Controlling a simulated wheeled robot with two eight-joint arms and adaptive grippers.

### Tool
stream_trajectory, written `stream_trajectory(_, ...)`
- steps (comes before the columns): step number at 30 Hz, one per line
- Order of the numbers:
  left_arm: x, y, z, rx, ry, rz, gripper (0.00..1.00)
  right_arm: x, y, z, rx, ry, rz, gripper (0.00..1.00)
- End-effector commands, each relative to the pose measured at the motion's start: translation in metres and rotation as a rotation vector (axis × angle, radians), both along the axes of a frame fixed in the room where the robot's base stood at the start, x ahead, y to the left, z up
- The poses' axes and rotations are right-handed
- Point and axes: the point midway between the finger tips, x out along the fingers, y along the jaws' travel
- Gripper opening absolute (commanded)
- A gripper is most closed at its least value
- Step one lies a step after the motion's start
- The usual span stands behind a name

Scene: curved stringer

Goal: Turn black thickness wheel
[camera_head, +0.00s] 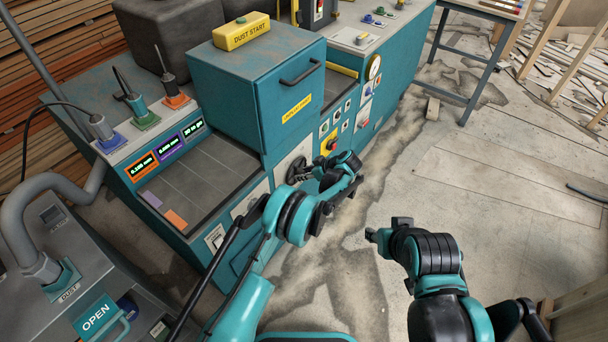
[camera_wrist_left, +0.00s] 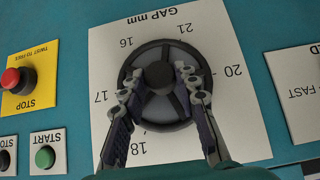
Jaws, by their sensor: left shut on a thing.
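The black thickness wheel (camera_wrist_left: 163,108) is mounted on a white dial plate (camera_wrist_left: 105,60) marked "GAP mm", on the front of the teal machine. The wheel also shows in the head view (camera_head: 295,170), partly hidden by my left gripper (camera_head: 311,172). In the left wrist view my left gripper (camera_wrist_left: 160,76) has one finger on each side of the wheel's round hub, over the spokes, and is shut on the wheel. My right gripper (camera_head: 373,235) is away from the machine over the floor. Its fingers are too small to read.
A red stop button (camera_wrist_left: 11,79) and a green start button (camera_wrist_left: 45,157) sit beside the dial. A yellow "DUST START" box (camera_head: 241,31) is on top of the machine. A grey dust unit (camera_head: 60,255) stands at lower left. The floor (camera_head: 500,210) at right is mostly clear.

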Motion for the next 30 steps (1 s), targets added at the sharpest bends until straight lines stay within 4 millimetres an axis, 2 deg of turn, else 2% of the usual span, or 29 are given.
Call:
stream_trajectory(20,0.0011,0.0008,-0.0003,0.037,0.049,0.001,0.01,0.0,0.0,-0.0005,0.0,0.0,0.0,0.4)
stream_trajectory(21,0.0011,0.0008,-0.0003,0.036,0.048,0.002,0.38,0.0,0.0,-0.0005,0.0,0.0,0.0,0.4)
stream_trajectory(23,0.0011,0.0008,-0.0003,0.036,0.047,0.001,0.51,0.0,0.0,-0.0005,0.0,0.0,0.0,0.4)
stream_trajectory(30,0.0009,0.0001,-0.0002,0.035,0.049,0.001,0.51,0.0,0.0,-0.0005,0.0,0.0,0.0,0.4)
